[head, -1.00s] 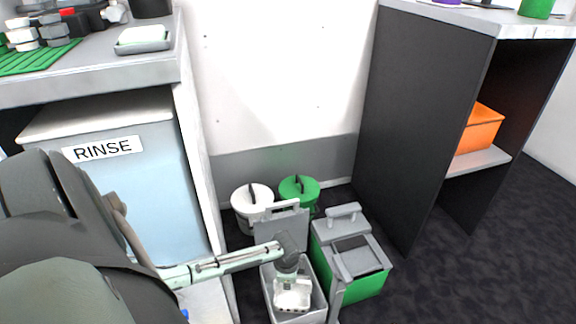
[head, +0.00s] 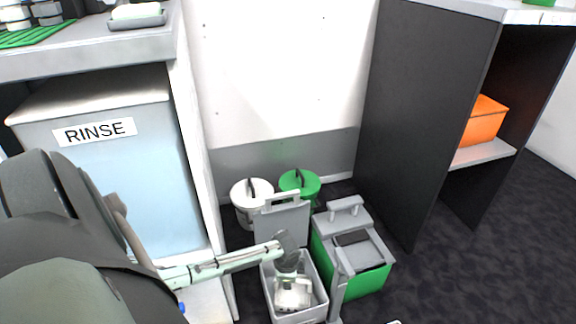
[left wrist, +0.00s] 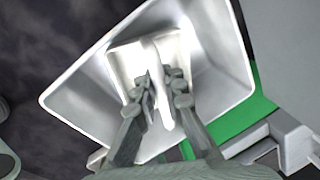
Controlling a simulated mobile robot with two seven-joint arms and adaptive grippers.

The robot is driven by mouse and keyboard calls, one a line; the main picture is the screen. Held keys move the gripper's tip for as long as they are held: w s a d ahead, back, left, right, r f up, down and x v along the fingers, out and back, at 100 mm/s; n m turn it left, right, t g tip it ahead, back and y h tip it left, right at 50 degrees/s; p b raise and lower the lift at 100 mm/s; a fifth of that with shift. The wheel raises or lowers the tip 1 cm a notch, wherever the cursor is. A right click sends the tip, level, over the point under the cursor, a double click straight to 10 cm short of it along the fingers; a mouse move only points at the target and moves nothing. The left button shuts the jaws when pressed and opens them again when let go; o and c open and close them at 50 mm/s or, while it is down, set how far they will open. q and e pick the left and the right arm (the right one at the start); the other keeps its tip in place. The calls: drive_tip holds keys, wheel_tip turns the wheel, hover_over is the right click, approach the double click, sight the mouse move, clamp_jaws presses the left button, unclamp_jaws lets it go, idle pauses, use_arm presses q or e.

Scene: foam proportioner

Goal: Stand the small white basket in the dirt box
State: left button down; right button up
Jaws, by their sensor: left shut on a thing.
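The small white basket (head: 292,293) is low in the head view, inside the opening of a light grey open box, which I take to be the dirt box (head: 318,306). My left gripper (head: 289,272) reaches down over the box and is shut on the basket. In the left wrist view the fingers (left wrist: 160,92) pinch the basket's middle part, and the basket (left wrist: 188,52) lies within the box's sloping walls (left wrist: 222,50). I cannot tell whether the basket touches the box floor. My right gripper is not in view.
A green and grey bin (head: 350,262) stands right of the box. A white round bin (head: 252,198) and a green round bin (head: 300,184) stand behind. The RINSE tank (head: 105,165) is at left. A dark shelf unit with an orange box (head: 484,122) is at right; dark floor lies before it.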

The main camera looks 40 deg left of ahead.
use_arm(q)
drive_tip(key=shift+a+p, duration=0.1)
drive_tip(key=shift+p, duration=0.3)
drive_tip(key=shift+p, duration=0.4)
idle(0.5)
drive_tip(key=shift+f+b, duration=0.45)
drive_tip(key=shift+f, duration=0.2)
idle(0.4)
drive_tip(key=c, duration=1.9)
unclamp_jaws()
